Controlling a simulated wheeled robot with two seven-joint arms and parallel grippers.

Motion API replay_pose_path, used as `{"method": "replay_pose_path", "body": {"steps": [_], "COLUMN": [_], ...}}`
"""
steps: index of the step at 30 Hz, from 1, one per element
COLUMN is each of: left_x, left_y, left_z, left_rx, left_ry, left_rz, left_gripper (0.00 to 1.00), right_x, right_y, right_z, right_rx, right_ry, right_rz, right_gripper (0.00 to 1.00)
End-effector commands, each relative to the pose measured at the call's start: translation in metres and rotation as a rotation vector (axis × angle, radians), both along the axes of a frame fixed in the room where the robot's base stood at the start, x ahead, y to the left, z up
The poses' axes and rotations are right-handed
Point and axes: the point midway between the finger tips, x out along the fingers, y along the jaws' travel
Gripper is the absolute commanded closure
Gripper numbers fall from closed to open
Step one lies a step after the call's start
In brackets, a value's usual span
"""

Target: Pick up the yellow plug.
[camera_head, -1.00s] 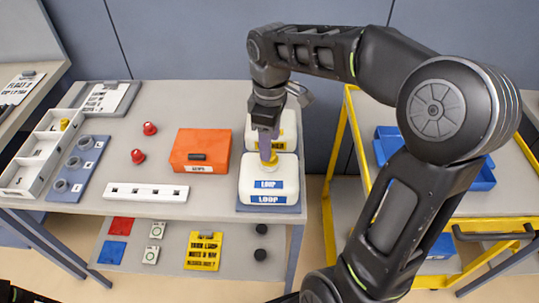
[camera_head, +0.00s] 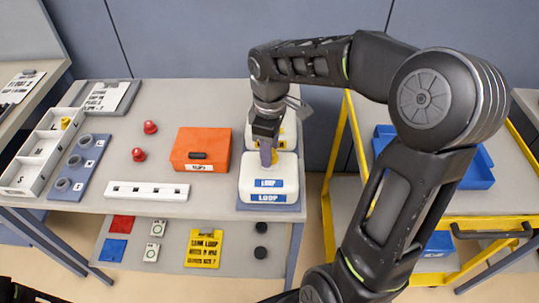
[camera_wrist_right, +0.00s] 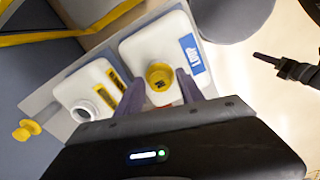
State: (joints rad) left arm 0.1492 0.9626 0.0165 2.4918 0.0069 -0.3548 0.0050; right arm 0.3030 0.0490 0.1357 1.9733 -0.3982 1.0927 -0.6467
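A small yellow piece (camera_head: 65,123) sits in the white divided tray at the far left; I cannot tell whether it is the plug. A yellow cap (camera_wrist_right: 160,77) sits on the neck of the front white LOOP container (camera_head: 268,177). My right gripper (camera_wrist_right: 160,80) points down over this container, open, with a finger on each side of the cap. I see a gap around the cap, and no clear contact. In the right wrist view, a separate yellow knobbed piece (camera_wrist_right: 26,130) lies beside the containers. A dark piece (camera_wrist_right: 285,68) at the right edge looks like my left gripper; its fingers are unclear.
A second white container with an open neck (camera_wrist_right: 82,115) stands behind the front one. An orange box (camera_head: 201,150), two red knobs (camera_head: 139,154) and a white strip (camera_head: 147,190) are to the left. A yellow cart (camera_head: 480,225) with a blue tray is at the right.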

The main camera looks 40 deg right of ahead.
Motion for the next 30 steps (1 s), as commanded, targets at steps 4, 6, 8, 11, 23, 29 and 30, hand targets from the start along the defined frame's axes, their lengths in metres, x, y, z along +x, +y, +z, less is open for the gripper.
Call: {"method": "replay_pose_path", "body": {"steps": [4,6,8,11,23,29,30], "left_x": [0.0,0.0,0.0001,0.0001,0.0,0.0001,0.0001], "left_y": [0.0,0.0,0.0,0.0,0.0,0.0,0.0], "left_z": [0.0,0.0,0.0,0.0,0.0,-0.0003,-0.0007], "left_rx": [0.0,0.0,0.0,0.0,0.0,0.0,0.0], "left_ry": [0.0,0.0,0.0,0.0,0.0,0.0,0.0], "left_rz": [0.0,0.0,0.0,0.0,0.0,0.0,0.0], "left_gripper": [0.64,0.64,0.64,0.64,0.64,0.64,0.64], "right_x": [0.0,0.0,0.0,0.0,0.0,0.0003,0.0003], "right_y": [0.0,0.0,0.0,0.0,0.0,0.0,-0.0001], "right_z": [0.0001,0.0001,0.0001,0.0001,0.0001,0.0019,0.004], "right_rx": [0.0,0.0,0.0,0.0,0.0,-0.001,0.0], "right_ry": [0.0,0.0,0.0,0.0,0.0,-0.001,-0.001], "right_rz": [0.0,0.0,0.0,0.0,0.0,0.0,0.0], "right_gripper": [0.68,0.74,0.79,0.87,1.0,1.0,1.0]}}
